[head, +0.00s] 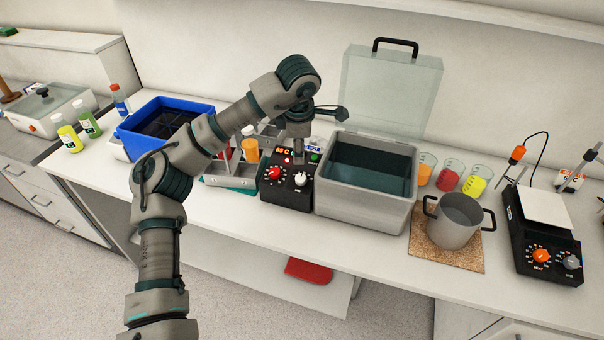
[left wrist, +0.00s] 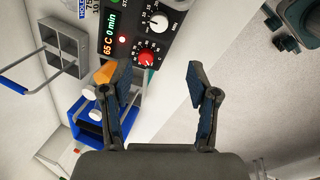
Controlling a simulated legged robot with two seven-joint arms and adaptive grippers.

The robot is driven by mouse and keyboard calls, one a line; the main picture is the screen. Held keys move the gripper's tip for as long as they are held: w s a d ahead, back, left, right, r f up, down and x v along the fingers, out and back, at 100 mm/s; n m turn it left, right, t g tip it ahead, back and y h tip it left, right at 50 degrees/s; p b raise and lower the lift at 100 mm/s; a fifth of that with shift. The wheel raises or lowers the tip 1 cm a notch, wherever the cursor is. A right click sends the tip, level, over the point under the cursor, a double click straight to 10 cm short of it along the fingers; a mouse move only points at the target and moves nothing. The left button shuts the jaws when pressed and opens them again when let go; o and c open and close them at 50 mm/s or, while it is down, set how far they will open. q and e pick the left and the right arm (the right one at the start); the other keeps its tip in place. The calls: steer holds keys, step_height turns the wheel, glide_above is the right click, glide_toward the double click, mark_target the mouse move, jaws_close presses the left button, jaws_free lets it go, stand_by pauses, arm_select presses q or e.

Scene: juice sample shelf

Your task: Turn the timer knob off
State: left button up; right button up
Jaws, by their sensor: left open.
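The black control box (head: 291,194) of the water bath has a red knob (head: 275,173) on the left and a white knob (head: 300,179) on the right. In the left wrist view the white knob (left wrist: 159,20) sits by a dial marked MIN, and the red knob (left wrist: 147,56) is nearer the fingers. The display (left wrist: 110,32) reads 65 C and 0 min, beside a lit red lamp (left wrist: 122,40). My left gripper (left wrist: 149,75) is open and empty, with the red knob ahead between its fingers, apart from both. In the head view it hangs over the box.
The grey bath (head: 365,204) with its clear lid (head: 390,90) raised stands right of the box. A steel pot (head: 455,222) and hotplate (head: 543,235) are farther right.

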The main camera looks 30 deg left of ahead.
arm_select(q)
steer(key=b, duration=0.1)
glide_above(300, 177)
steer(key=s+d, duration=0.1)
step_height(300, 177, down, 9)
steer(key=shift+s+d+f, duration=0.1)
steer(key=shift+d, duration=0.05)
steer(key=x, duration=0.3)
steer(key=b+x, duration=0.1)
steer(key=x, duration=0.1)
steer(key=shift+s+a+f, duration=0.1)
steer(key=shift+a, duration=0.2)
steer(key=shift+f, duration=0.2)
steer(key=shift+d, duration=0.2)
arm_select(e)
steer(key=shift+t, duration=0.8)
steer(key=r, duration=0.1)
steer(key=w+r, duration=0.1)
steer(key=r, duration=0.1)
steer(key=w+r, duration=0.1)
steer(key=shift+a+r, duration=0.25)
steer(key=shift+r, duration=0.15)
arm_select(q)
jaws_close()
